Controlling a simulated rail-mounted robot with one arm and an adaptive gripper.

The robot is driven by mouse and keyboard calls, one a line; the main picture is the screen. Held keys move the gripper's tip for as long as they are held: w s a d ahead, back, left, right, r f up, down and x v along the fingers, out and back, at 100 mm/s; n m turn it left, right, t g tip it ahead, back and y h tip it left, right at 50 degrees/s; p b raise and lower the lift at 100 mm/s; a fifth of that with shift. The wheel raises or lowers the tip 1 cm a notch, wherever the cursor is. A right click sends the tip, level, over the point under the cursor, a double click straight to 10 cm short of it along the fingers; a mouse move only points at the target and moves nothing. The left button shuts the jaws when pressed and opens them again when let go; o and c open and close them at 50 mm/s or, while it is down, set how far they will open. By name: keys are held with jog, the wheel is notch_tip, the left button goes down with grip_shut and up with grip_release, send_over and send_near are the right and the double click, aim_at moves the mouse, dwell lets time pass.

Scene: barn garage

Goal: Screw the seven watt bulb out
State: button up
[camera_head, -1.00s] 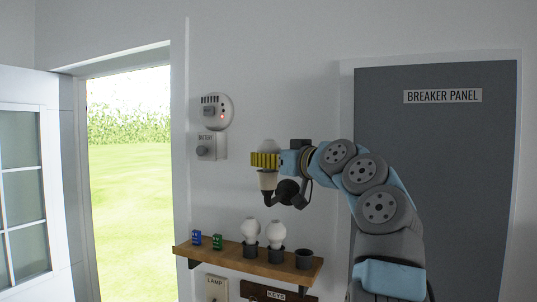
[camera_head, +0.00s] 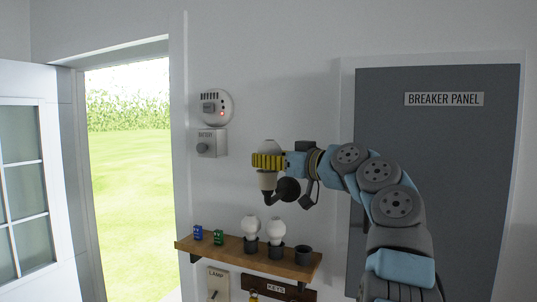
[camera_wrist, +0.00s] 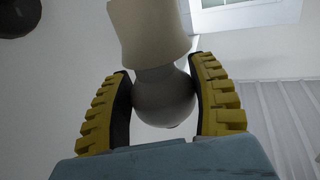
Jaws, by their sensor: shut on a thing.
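A bulb (camera_wrist: 163,97) sits in the pale socket (camera_wrist: 150,30) of a dark wall lamp. In the head view the socket (camera_head: 267,181) opens upward and the bulb's top (camera_head: 268,147) shows above my fingers. My gripper (camera_head: 268,161) is at bulb height with its yellow fingers around the globe. In the wrist view the fingers (camera_wrist: 163,100) press on both sides of the globe. The bulb's neck still meets the socket. No watt marking is readable on it. Two white bulbs (camera_head: 250,227) (camera_head: 276,231) stand in dark cups on the wooden shelf.
An empty-looking dark cup (camera_head: 303,255) stands at the shelf's (camera_head: 240,256) right end. Blue and green small batteries (camera_head: 197,231) (camera_head: 218,237) stand at its left. A detector (camera_head: 216,106), a battery box (camera_head: 211,143), a lamp switch (camera_head: 215,285) and a key rack (camera_head: 275,287) are on the wall.

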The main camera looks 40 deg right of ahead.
jog(key=shift+n+y+p, duration=0.6)
jog(key=shift+y+p, duration=0.3)
jog(key=shift+p, duration=1.15)
jog(key=o, duration=0.9)
jog(key=shift+f+m+h+b, duration=0.25)
jog(key=shift+m+h+b, duration=0.4)
jog(key=shift+b, duration=1.1)
jog(key=m+h+b, duration=0.1)
jog(key=h+b, duration=0.1)
jog(key=b, duration=0.1)
jog(key=shift+r+h+b, duration=0.1)
jog(key=shift+h+b, duration=0.25)
